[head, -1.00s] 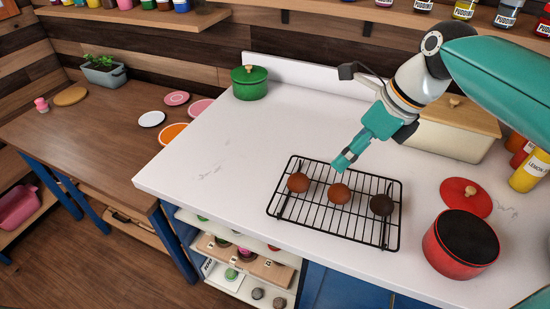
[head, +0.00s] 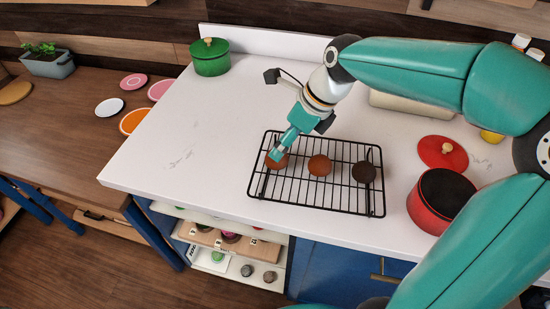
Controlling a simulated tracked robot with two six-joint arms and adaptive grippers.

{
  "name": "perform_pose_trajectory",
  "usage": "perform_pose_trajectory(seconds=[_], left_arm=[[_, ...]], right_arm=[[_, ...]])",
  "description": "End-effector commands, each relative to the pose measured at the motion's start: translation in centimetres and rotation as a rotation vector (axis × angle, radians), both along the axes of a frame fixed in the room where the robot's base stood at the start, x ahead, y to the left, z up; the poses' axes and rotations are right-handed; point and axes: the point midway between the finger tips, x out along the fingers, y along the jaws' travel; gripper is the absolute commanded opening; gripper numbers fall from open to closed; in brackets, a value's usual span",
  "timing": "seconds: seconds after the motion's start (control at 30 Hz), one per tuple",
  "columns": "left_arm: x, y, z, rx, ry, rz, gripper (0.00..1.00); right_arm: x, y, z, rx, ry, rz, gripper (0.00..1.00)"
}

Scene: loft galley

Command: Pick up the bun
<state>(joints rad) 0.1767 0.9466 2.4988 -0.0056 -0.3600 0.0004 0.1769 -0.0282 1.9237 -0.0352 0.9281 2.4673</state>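A black wire cooling rack (head: 318,196) lies on the white counter and bears three round buns in a row. The left bun (head: 277,164) is reddish brown and partly hidden by my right gripper. The middle bun (head: 319,165) is a similar brown, and the right bun (head: 364,172) is much darker. My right gripper (head: 277,153) points down at the left bun, its fingertips overlapping the bun's upper part in the head view. I cannot tell whether it touches the bun or how wide its fingers are. My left gripper is not in view.
A red pot (head: 425,212) with dark contents stands right of the rack, and its red lid (head: 443,152) lies behind it. A cream box (head: 398,103) is behind my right arm. A green pot (head: 210,62) stands at the back left.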

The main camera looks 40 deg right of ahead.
Motion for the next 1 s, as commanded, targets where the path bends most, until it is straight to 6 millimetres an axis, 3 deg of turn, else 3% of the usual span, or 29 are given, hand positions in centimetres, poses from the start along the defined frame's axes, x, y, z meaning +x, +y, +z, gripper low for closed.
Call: perform_pose_trajectory(seconds=[0.4,0.7,0.77,1.0], left_arm=[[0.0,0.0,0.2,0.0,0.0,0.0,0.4],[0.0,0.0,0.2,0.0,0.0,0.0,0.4],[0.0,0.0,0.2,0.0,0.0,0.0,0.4],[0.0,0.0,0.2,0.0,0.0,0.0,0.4]], right_arm=[[1.0,0.9,-4.5,0.0,0.004,-0.001,0.86],[1.2,1.0,-5.1,0.0,0.0,-0.002,0.86],[1.2,1.0,-5.0,0.0,0.0,-0.002,0.79],[1.2,1.0,-5.0,0.0,0.0,-0.002,0.39]])
